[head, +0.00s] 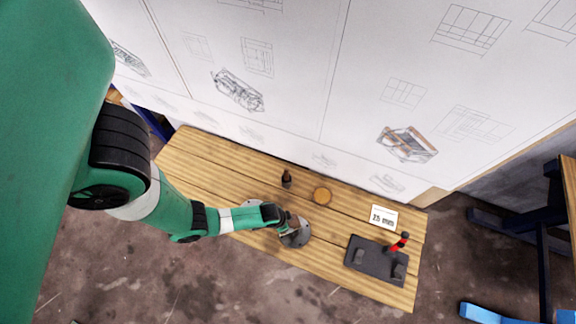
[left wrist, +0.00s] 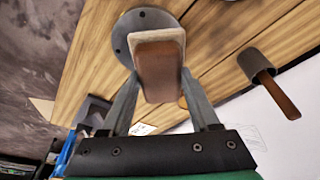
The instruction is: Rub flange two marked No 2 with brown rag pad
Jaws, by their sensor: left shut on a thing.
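My left gripper (head: 284,222) is shut on a brown block with a pale pad face, the brown rag pad (left wrist: 158,72). In the left wrist view both fingers clasp the block's sides. A round grey flange (head: 298,239) lies on the wooden bench; its rim with holes also shows in the left wrist view (left wrist: 131,27). The pad is over the flange and covers part of it. I cannot tell whether they touch. No "No 2" mark is legible. My right gripper is not in view.
The bench's left part is clear. A drawing-covered wall stands behind.

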